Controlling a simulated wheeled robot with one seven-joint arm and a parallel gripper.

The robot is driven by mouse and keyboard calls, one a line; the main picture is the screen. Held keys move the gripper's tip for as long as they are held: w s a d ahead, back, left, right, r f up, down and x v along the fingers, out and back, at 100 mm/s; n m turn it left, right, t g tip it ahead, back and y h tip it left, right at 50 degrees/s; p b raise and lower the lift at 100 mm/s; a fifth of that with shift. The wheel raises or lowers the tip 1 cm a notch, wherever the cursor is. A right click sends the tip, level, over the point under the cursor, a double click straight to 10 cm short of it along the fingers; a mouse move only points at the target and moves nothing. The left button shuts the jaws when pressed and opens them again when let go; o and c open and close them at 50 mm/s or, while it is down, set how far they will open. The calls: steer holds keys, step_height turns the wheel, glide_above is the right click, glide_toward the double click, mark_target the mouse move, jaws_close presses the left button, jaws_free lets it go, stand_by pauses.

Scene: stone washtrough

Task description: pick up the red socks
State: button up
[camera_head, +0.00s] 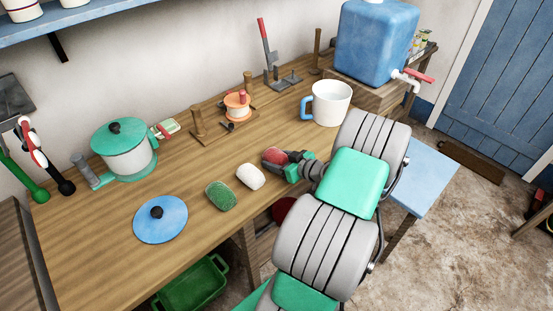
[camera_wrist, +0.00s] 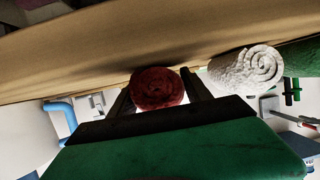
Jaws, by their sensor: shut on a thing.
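The red socks are a rolled dark red bundle (camera_head: 273,157) at the right part of the wooden counter in the head view. They also show in the wrist view (camera_wrist: 157,89) as a coiled end between the two dark fingers. My gripper (camera_head: 281,161) reaches in from the right and is shut on the red socks. In the wrist view my gripper (camera_wrist: 159,87) has one finger on each side of the roll. I cannot tell whether the socks touch the counter or are slightly above it.
A white roll (camera_head: 250,176) lies close to the left of the red socks, and a green roll (camera_head: 221,196) beyond it. A blue lid (camera_head: 160,219), a pot (camera_head: 125,151), a white mug (camera_head: 331,104) and a blue water container (camera_head: 375,45) stand on the wooden counter (camera_head: 100,240).

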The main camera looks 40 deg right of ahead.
steer(key=shift+c, duration=0.8)
